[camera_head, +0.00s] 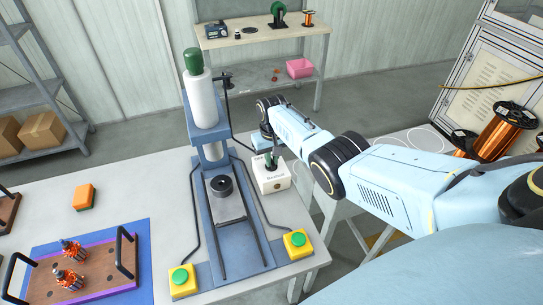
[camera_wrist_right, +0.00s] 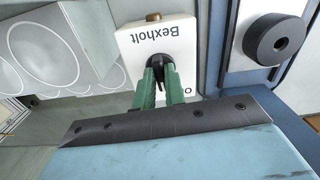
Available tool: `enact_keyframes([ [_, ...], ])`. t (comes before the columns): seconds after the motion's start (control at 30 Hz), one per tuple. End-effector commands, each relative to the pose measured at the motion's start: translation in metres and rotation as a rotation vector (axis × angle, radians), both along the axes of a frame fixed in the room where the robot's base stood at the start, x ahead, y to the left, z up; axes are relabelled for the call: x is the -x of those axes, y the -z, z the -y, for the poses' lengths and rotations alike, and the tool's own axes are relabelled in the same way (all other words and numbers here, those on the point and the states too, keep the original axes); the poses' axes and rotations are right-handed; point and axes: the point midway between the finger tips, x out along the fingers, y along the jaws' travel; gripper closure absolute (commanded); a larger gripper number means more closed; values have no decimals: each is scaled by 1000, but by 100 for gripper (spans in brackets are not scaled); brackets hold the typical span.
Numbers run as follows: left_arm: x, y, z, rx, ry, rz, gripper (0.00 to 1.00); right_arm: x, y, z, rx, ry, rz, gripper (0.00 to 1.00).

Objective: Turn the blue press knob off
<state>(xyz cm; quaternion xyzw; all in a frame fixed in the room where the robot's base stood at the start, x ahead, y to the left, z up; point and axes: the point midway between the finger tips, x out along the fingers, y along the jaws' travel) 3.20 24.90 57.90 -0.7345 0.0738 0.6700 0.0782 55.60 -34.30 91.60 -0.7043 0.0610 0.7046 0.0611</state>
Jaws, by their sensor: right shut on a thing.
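The blue press (camera_head: 205,145) stands upright on the table, with a white cylinder and green cap on top and a dark round die low in front. A white control box (camera_head: 270,183) stands just right of it, and the box also shows in the wrist view (camera_wrist_right: 133,44), marked "Bexholt". A dark knob (camera_wrist_right: 155,58) sits on the box face, partly hidden by my fingers. My right gripper (camera_head: 271,161) reaches down to the box; its green fingers (camera_wrist_right: 157,78) are shut on the knob. Lettering beside the fingers is partly covered. My left gripper is out of view.
Two yellow button boxes with green tops (camera_head: 182,280) (camera_head: 298,243) flank the press base. A blue mat (camera_head: 142,240) with a wooden tray and armatures lies left, near an orange block (camera_head: 84,197). Copper spools (camera_head: 500,133) stand right, behind my right arm.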

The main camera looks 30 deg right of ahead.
Motion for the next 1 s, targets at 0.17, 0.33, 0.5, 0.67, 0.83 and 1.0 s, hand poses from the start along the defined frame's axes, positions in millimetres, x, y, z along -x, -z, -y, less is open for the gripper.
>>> enact_keyframes([
  [0.17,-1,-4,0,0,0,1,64,-1,-1,1,1,-162,2,100],
  [0.33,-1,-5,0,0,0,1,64,-1,-1,2,1,-305,1,100],
  [0.5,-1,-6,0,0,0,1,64,-1,-1,2,1,-419,2,100],
  [0.67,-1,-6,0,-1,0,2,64,-1,-1,2,2,-496,3,100],
  [0.83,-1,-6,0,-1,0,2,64,-1,-1,2,2,-543,3,100],
  [1.0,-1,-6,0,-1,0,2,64,-1,-1,2,1,-562,3,100],
])
